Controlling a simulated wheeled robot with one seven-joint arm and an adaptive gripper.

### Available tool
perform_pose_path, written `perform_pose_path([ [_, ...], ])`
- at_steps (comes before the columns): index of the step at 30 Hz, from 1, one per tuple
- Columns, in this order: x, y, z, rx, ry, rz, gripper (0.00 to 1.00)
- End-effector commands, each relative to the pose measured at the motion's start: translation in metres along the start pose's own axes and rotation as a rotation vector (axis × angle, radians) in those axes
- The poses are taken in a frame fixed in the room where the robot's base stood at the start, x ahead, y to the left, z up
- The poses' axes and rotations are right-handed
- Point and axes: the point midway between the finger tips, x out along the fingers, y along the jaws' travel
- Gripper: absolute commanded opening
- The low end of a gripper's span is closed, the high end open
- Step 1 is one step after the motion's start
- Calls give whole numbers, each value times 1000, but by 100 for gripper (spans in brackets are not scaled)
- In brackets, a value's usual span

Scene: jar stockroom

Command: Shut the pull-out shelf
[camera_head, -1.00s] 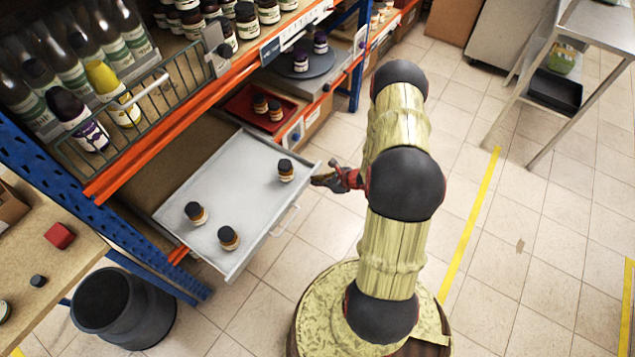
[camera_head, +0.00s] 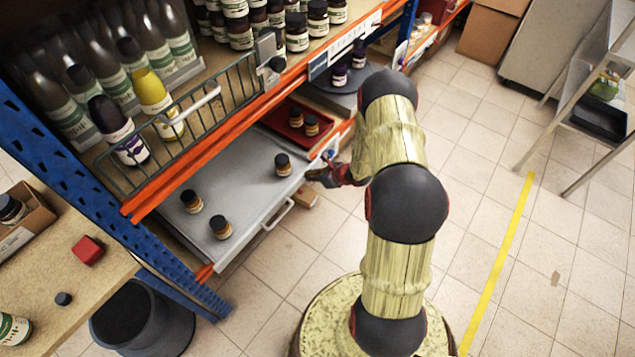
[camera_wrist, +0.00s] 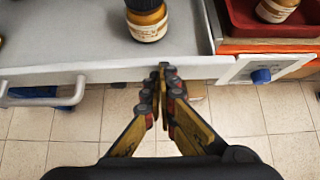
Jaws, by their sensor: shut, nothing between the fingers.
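The pull-out shelf (camera_head: 240,205) is a grey tray under the orange shelf beam in the head view. It is partly out, its front sticking a little past the rack. Three small dark-capped jars stand upright on it; the nearest to my gripper is the right jar (camera_head: 283,165), also in the wrist view (camera_wrist: 147,22). A bar handle (camera_head: 278,214) sits on its front face and shows at the left in the wrist view (camera_wrist: 40,95). My gripper (camera_wrist: 163,68) is shut and empty, its fingertips at the front edge (camera_wrist: 110,72), right of the handle; they seem to touch it.
A red tray (camera_head: 290,124) with two jars lies right of the shelf. A white panel with a blue knob (camera_wrist: 261,76) is beside the front edge. A wire basket (camera_head: 190,115) holds bottles above. A dark bin (camera_head: 140,320) stands lower left.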

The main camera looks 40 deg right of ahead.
Motion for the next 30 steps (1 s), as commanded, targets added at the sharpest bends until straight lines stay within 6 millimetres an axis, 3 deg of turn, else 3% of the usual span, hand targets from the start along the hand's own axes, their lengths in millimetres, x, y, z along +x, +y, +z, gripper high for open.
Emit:
perform_pose_path([
  [10, 25, 0, 22, 0, 0, 0, 0],
  [30, 24, -4, 22, -1, 1, 0, 0],
])
